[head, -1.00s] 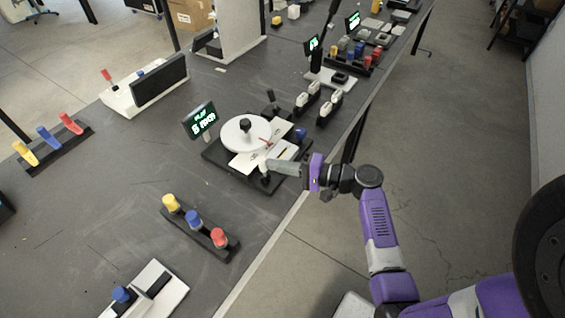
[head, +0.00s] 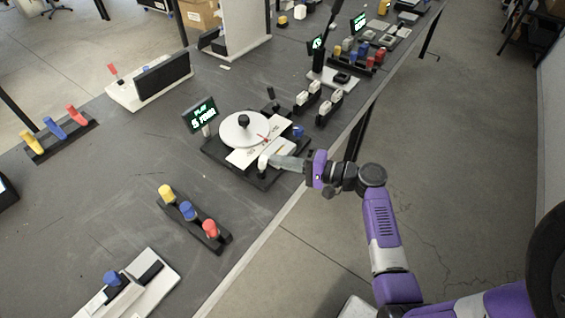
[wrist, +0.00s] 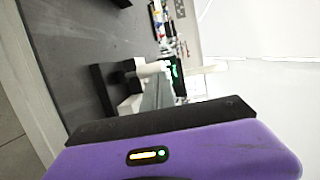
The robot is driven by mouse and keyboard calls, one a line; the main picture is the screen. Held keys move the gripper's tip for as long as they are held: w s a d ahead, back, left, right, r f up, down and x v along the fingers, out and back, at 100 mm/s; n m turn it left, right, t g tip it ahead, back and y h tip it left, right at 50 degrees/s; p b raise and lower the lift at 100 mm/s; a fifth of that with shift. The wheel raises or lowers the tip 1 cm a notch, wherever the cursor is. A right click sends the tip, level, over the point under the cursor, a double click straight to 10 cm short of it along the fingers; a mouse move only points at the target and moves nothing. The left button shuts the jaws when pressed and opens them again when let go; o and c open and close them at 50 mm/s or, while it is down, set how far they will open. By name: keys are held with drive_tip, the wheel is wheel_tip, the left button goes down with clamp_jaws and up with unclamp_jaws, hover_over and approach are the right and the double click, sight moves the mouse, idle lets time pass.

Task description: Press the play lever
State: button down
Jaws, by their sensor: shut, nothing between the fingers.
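A short white upright handle (head: 263,160) stands at the base's front right corner, and a black lever (head: 271,93) stands at the back. I cannot tell for sure which is the play lever. My gripper (head: 274,161) is shut and empty, its tip at or against the white handle. The wrist view shows the handle (wrist: 152,69) close beside the fingers; contact is unclear.
A row of yellow, blue and red knobs (head: 188,211) lies in front left. White-topped switches (head: 308,98) stand right of the device. A black panel on a white base (head: 162,76) is behind left. The table's edge runs under my arm. Dark tabletop left of the device is clear.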

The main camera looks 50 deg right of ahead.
drive_tip(key=r+b+v, duration=0.1)
drive_tip(key=v, duration=1)
drive_tip(key=shift+b, duration=0.3)
drive_tip(key=shift+w, duration=0.15)
